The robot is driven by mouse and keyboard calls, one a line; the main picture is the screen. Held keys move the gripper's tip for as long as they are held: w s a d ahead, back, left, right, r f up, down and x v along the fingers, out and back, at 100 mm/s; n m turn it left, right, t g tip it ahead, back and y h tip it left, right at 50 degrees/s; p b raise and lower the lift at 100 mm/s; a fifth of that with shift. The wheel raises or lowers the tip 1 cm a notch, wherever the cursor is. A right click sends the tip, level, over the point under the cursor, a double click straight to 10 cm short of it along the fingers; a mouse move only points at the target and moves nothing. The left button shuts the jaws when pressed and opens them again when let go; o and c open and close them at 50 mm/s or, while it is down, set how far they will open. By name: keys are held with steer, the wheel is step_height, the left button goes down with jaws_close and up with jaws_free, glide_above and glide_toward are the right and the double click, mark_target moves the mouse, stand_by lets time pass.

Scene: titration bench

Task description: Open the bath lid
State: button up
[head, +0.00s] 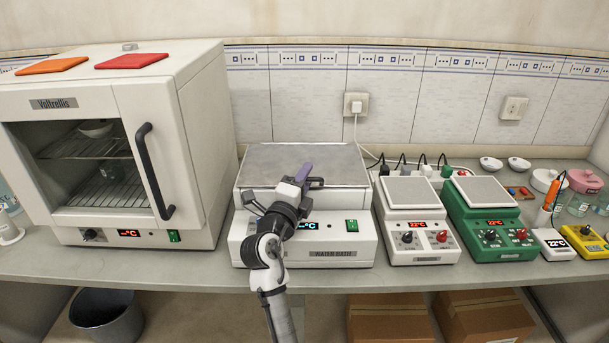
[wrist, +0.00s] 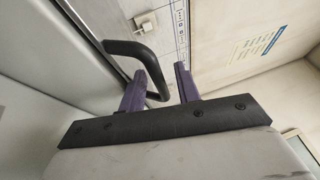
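The white water bath (head: 341,253) stands on the bench, and its grey metal lid (head: 268,160) lies flat and closed on top. My gripper (head: 306,178) is over the lid's front right part, with its purple fingers pointing toward the back. In the wrist view my gripper (wrist: 160,88) has its fingers apart. The black lid handle (wrist: 146,56) shows there, and part of its bar lies in the gap between the fingers. No firm contact with the handle can be made out. My wrist hides part of the bath's front in the head view.
A white oven (head: 150,110) stands close to the bath's left. A white hotplate (head: 412,215) and a green one (head: 483,210) stand close to its right. A wall socket (head: 356,104) with a hanging cable is behind. The wall above the lid is bare.

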jaws_close()
stand_by(0.4)
